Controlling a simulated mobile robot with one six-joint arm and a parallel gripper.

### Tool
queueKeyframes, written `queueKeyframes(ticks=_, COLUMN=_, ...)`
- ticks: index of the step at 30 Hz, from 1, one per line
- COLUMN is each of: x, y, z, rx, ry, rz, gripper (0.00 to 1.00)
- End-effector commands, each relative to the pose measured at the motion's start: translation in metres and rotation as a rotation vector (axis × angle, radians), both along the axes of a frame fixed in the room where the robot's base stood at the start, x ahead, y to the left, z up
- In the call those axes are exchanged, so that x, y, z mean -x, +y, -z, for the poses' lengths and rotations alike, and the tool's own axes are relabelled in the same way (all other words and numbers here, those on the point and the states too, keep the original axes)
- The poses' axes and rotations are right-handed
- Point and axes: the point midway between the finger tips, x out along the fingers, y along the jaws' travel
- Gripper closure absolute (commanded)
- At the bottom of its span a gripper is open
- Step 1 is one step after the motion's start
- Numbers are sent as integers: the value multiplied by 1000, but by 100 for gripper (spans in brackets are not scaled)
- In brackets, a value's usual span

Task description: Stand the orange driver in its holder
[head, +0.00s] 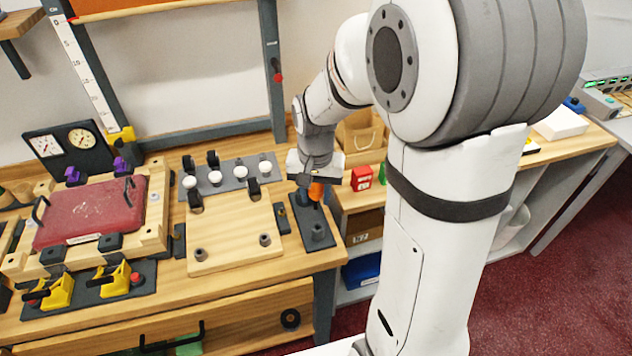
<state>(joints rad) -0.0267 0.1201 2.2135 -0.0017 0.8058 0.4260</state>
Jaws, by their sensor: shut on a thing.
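The orange driver (317,190) shows as a small orange patch just under my gripper (315,178). My gripper points down and is shut on it; the fingers and the driver are small here. A dark grey block (312,237), which looks like the holder, lies on the bench directly below, near its right edge. It has a round raised socket at its front. The driver is over the back part of this block. I cannot tell whether its lower end is inside a socket or above it.
A wooden board (235,237) with pegs lies left of the block, before a grey strip with white knobs (215,178). A red panel (95,212) and yellow clamps (115,280) are further left. Red and green boxes (361,178) stand right of my gripper.

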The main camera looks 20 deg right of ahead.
Motion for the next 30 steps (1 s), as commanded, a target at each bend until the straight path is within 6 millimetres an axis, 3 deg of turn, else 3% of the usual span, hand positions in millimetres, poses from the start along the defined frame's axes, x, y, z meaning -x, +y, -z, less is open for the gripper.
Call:
queueKeyframes(ticks=18, x=0, y=-11, z=57, rx=0, ry=0, rz=27, gripper=90)
queueKeyframes(ticks=30, x=0, y=-11, z=60, rx=0, ry=-1, rz=28, gripper=90)
